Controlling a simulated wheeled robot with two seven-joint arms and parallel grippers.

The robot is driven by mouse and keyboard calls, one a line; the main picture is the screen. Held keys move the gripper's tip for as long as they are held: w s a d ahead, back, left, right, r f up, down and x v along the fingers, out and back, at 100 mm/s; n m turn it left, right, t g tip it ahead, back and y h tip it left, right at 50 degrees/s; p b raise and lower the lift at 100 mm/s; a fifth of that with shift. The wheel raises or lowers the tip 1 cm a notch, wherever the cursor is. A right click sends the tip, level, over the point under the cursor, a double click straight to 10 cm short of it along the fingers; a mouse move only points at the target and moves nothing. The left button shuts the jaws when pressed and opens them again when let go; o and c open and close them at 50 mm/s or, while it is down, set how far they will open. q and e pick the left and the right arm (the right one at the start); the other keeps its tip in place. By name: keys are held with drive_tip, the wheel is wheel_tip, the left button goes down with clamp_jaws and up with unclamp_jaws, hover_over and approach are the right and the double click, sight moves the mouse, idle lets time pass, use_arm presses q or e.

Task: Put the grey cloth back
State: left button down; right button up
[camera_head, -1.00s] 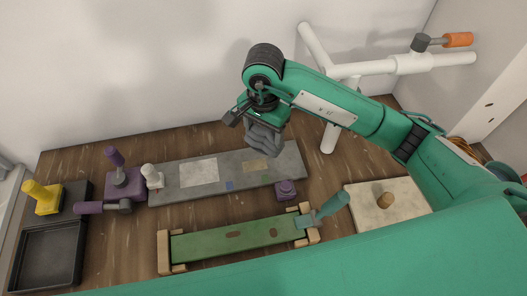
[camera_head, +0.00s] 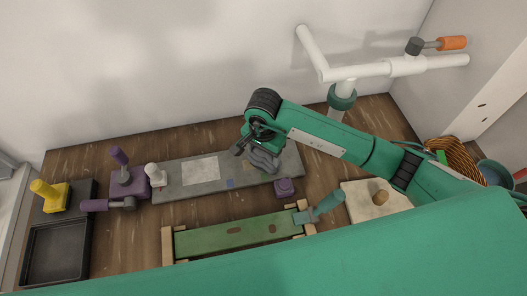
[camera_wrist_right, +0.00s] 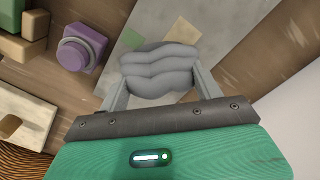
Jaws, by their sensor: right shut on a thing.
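The grey cloth (camera_wrist_right: 160,70) is a folded, rippled bundle between the fingers of my right gripper (camera_wrist_right: 158,88) in the right wrist view. In the head view the cloth (camera_head: 263,160) hangs below my right gripper (camera_head: 254,150), over the right part of a long grey board (camera_head: 232,173). The gripper is shut on the cloth. I cannot tell whether the cloth touches the board. My left gripper is not in view.
A purple block (camera_head: 284,188) sits by the board's front edge. A green plank (camera_head: 235,233) in wooden holders, with a teal-handled tool (camera_head: 326,204), lies in front. A white pipe stand (camera_head: 362,70) rises behind; a wicker basket (camera_head: 455,155) is at right. A black tray (camera_head: 55,252) is at left.

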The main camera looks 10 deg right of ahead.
sight(263, 153)
drive_tip(key=shift+f, duration=0.15)
drive_tip(key=o, duration=1.1)
drive_tip(key=shift+r, duration=0.3)
wheel_tip(263, 153, up, 10)
drive_tip(key=b, duration=0.3)
drive_tip(key=shift+b, duration=0.4)
drive_tip(key=shift+r, duration=0.9)
